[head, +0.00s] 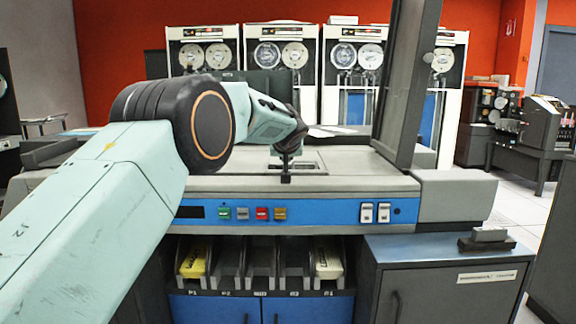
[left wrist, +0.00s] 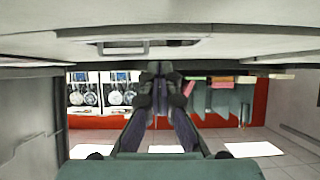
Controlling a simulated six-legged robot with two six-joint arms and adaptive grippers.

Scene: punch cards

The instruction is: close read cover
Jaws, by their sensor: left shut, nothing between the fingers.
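A tall dark panel (head: 408,75) stands raised and slightly tilted at the right of the grey machine top (head: 350,180); it looks like the open read cover. My left gripper (head: 286,178) points down at the front edge of the machine top, left of the panel and apart from it. It is shut and empty. A recessed framed opening (head: 308,167) lies just behind the gripper. In the left wrist view, the shut fingers (left wrist: 160,75) are in the middle, close to the machine surface (left wrist: 240,40), which fills the top of the upside-down picture. My right gripper is not in view.
A blue front strip (head: 330,212) carries coloured buttons and two white switches. Below it are card slots (head: 260,262). A grey cabinet (head: 440,280) with a small block (head: 487,240) stands at right. Tape drives (head: 348,60) line the back. Open floor shows at right.

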